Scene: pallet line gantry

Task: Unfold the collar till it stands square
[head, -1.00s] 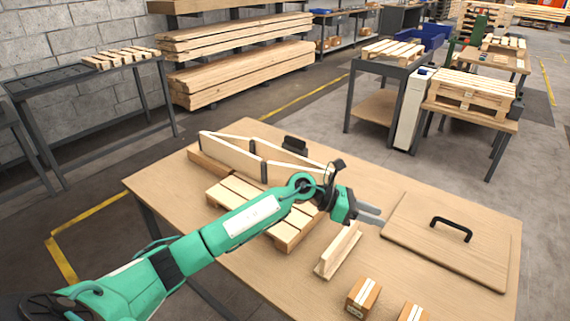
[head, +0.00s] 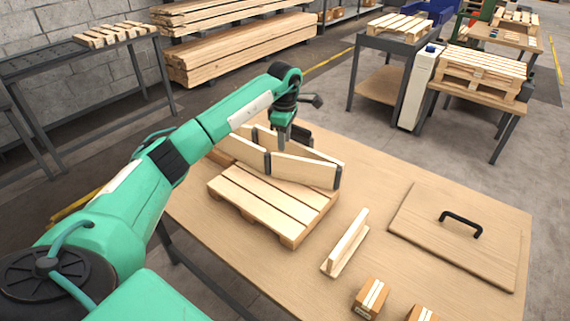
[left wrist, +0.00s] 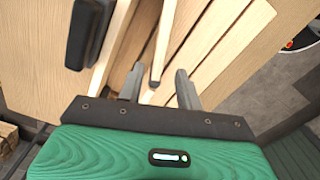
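The collar (head: 303,171) is made of pale boards joined by dark hinges. It stands on edge over the back part of a slatted pallet (head: 262,203), as a narrow, partly opened shape, not square. My left gripper (head: 282,143) points down at the collar near its middle, hiding part of the far boards. In the left wrist view its two fingers (left wrist: 158,84) are apart, with a board's end (left wrist: 156,74) showing between them. I cannot tell whether either finger touches it. Pallet slats (left wrist: 222,42) show on the right there. My right gripper is not in view.
A wooden T-shaped piece (head: 346,243), small cartons (head: 370,297) and a board with a black handle (head: 462,240) lie on the table right of the pallet. Bare table (head: 385,185) lies between.

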